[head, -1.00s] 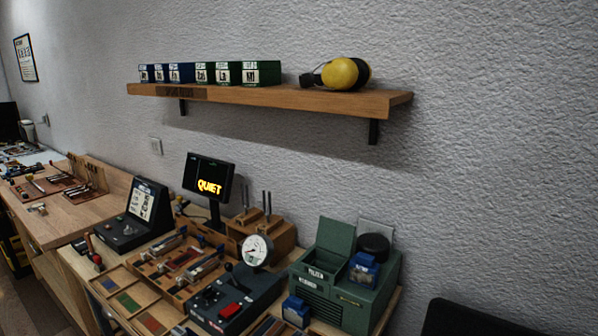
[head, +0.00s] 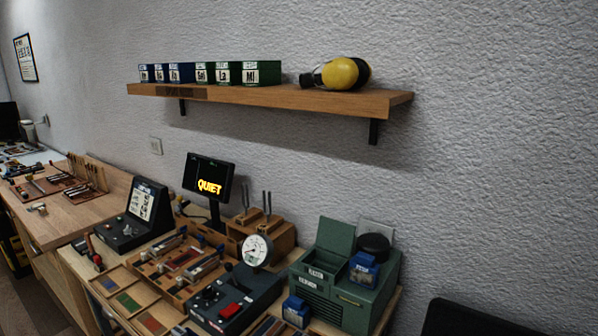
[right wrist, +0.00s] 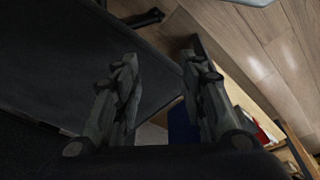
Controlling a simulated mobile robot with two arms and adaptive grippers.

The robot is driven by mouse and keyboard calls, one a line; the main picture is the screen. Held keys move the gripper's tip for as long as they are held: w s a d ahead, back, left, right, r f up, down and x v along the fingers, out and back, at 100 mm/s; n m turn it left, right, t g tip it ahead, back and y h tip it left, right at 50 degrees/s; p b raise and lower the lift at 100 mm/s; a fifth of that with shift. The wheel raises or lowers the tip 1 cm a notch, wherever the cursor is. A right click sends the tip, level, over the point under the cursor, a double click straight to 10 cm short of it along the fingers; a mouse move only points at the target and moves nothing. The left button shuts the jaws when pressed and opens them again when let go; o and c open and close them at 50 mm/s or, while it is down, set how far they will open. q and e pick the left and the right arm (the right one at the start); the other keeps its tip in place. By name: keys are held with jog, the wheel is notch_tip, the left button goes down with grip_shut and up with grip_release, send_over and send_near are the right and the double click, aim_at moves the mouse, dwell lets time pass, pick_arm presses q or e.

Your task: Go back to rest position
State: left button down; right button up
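My right gripper (right wrist: 158,75) shows in the right wrist view. Its two fingers stand apart with nothing between them, so it is open and empty. It hangs over a dark surface and the wood-plank floor, away from the bench objects. Neither gripper shows in the head view, and my left gripper is in no view.
The workbench holds a green machine (head: 345,285), a round gauge (head: 256,250), a screen reading QUIET (head: 208,178) and a black console (head: 135,215). A wall shelf (head: 280,97) carries several small boxes and yellow ear muffs (head: 341,74). Plank floor (right wrist: 250,45) shows in the wrist view.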

jog(key=s+d+f+g, duration=0.1)
jog(key=s+d+f, duration=0.2)
jog(key=s+f, duration=1.5)
